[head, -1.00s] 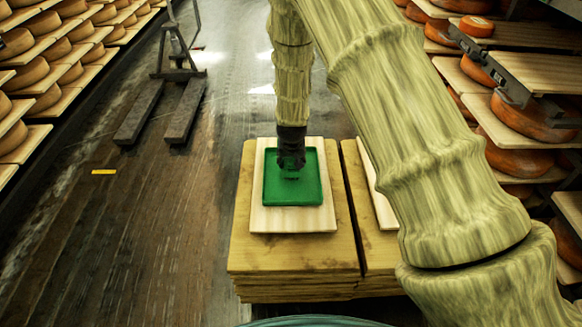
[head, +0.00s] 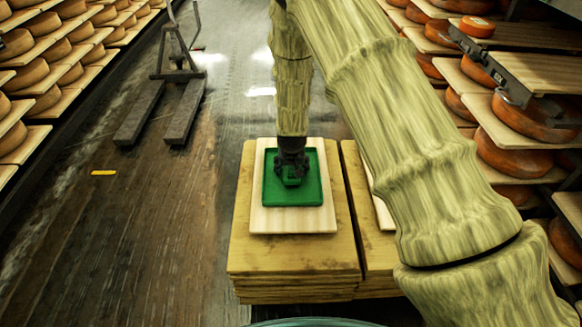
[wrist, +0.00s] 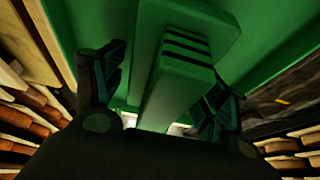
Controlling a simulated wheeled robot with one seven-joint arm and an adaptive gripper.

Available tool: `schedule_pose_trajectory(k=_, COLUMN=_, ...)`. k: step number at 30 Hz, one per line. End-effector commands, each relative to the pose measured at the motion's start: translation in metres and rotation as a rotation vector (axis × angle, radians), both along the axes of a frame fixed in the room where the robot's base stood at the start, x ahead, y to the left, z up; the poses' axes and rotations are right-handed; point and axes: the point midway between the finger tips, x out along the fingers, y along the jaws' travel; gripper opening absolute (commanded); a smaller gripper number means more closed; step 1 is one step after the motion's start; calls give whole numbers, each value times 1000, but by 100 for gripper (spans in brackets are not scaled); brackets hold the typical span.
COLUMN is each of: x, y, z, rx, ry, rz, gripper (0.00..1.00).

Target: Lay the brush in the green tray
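The green tray (head: 314,192) lies flat on a pale board. A green brush (head: 291,182) is inside the tray's outline, near its middle, mostly hidden by my gripper (head: 291,176) in the head view. In the wrist view the brush (wrist: 182,75) has dark stripes near the top of its handle and a wider part behind it, over the green tray (wrist: 65,20). My gripper (wrist: 165,95) has its fingers apart on both sides of the brush, with visible gaps. Whether the brush fully touches the tray floor is hard to tell.
The pale board (head: 290,222) sits on a stack of wooden boards (head: 290,256). Another stack (head: 380,250) stands close to its right. Cheese shelves line the left (head: 30,75) and right (head: 510,120). A pallet jack (head: 178,95) stands on the otherwise clear floor at the left.

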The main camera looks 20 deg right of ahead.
Motion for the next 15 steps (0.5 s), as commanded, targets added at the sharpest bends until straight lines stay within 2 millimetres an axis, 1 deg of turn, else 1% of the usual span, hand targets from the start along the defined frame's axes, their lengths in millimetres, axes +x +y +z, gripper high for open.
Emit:
schedule_pose_trajectory(k=5, x=0, y=0, z=0, rx=0, ry=0, rz=0, gripper=73)
schedule_pose_trajectory(k=8, x=0, y=0, z=4, rx=0, ry=-1, rz=0, gripper=73)
schedule_pose_trajectory(k=11, x=-3, y=1, z=13, rx=-1, ry=-2, rz=0, gripper=73)
schedule_pose_trajectory(k=15, x=-10, y=3, z=33, rx=-1, ry=-2, rz=1, gripper=73)
